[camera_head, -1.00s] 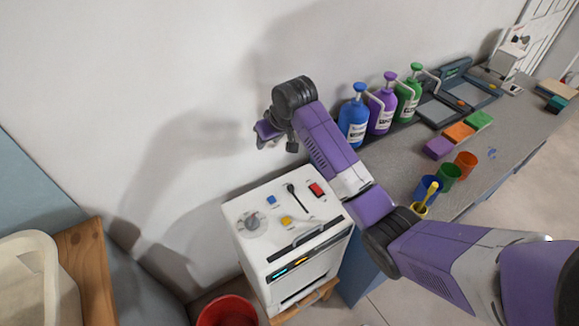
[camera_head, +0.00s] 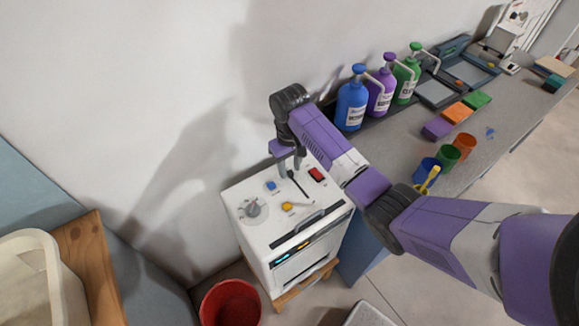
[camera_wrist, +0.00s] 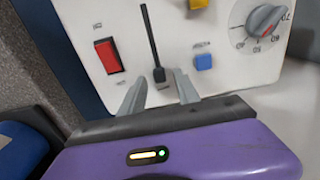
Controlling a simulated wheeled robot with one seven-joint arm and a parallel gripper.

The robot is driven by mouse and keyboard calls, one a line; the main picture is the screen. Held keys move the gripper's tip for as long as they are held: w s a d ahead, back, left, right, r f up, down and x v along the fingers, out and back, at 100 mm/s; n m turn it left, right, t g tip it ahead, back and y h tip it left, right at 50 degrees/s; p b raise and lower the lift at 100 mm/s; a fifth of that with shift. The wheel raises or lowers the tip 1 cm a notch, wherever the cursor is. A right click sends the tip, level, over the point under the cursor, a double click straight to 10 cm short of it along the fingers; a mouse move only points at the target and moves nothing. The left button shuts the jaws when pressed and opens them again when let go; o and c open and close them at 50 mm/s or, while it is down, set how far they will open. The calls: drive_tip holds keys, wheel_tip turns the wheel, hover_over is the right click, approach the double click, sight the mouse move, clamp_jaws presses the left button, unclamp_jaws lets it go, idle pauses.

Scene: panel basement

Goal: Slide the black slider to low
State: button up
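The white panel box (camera_head: 268,228) stands against the wall, with its controls on its top face. The black slider (camera_wrist: 159,74) shows in the wrist view as a dark knob at the end of a long, narrow black strip. In the head view the slider (camera_head: 299,186) is partly behind my fingers. My gripper (camera_wrist: 160,79) is open, with one finger on each side of the knob end and a gap between them. In the head view my gripper (camera_head: 289,172) points down over the panel's back part. Contact with the knob or panel cannot be told. The slider's markings are unreadable.
A red rocker switch (camera_wrist: 109,56), blue button (camera_wrist: 203,62), yellow button (camera_head: 287,206) and grey dial (camera_head: 252,208) surround the slider. Blue (camera_head: 352,104), purple and green pump bottles stand on the counter to the right. A red bucket (camera_head: 231,303) stands below the panel.

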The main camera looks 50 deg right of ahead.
drive_tip(key=shift+f, duration=0.35)
clamp_jaws()
idle(1.2)
